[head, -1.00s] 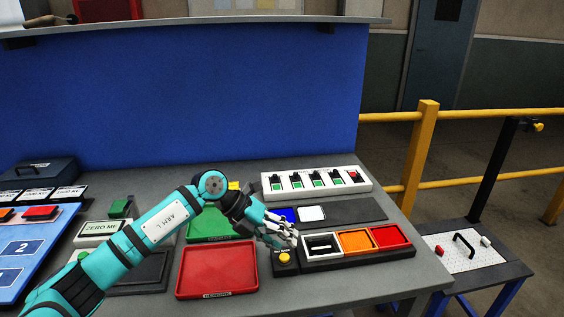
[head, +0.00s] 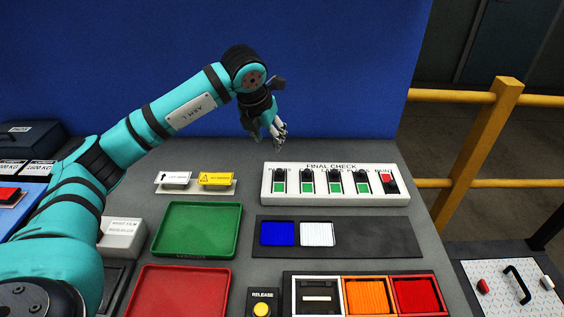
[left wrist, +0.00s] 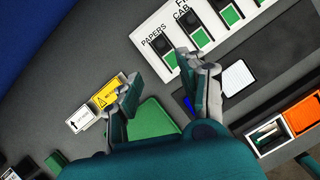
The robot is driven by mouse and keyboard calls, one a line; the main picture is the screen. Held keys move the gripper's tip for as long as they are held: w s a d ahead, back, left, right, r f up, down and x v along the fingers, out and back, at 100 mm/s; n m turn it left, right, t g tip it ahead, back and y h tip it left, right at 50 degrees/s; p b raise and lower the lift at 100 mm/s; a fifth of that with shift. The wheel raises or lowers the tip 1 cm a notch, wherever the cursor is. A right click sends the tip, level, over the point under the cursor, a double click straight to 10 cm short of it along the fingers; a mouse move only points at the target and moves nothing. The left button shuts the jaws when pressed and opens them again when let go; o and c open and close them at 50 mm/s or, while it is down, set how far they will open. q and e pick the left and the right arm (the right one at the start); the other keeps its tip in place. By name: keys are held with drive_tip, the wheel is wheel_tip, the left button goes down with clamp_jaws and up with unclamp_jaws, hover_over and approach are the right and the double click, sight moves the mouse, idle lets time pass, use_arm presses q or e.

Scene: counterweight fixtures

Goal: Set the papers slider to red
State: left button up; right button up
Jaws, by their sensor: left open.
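The FINAL CHECK panel (head: 336,198) is a white box with a row of sliders at the back right of the table. Its leftmost slider, the papers slider (head: 279,183), shows green with a black knob above. The left wrist view shows this slider (left wrist: 168,60) beside its PAPERS label. My left gripper (head: 278,144) is open and empty, above and just behind the panel's left end. In the left wrist view its spread fingers (left wrist: 160,75) point toward the papers end of the panel, apart from it. My right gripper is not in view.
The panel's rightmost slider (head: 389,182) shows red. In front lie a dark strip with blue (head: 277,233) and white (head: 318,234) tiles, and a green tray (head: 196,231). Small white and yellow signs (head: 215,179) stand left of the panel. A blue wall (head: 340,80) rises behind.

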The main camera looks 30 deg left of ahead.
sight(279, 170)
use_arm(q)
drive_tip(key=p+x, duration=0.3)
drive_tip(key=x, duration=1.1)
drive_tip(key=shift+s+d+f, duration=0.1)
drive_tip(key=shift+d+f, duration=0.05)
drive_tip(key=shift+f, duration=0.1)
drive_tip(key=shift+w+f, duration=0.2)
drive_tip(key=shift+f, duration=0.25)
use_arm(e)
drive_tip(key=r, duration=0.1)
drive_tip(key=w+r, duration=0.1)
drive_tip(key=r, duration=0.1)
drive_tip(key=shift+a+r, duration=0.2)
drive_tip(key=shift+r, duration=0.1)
use_arm(q)
clamp_jaws()
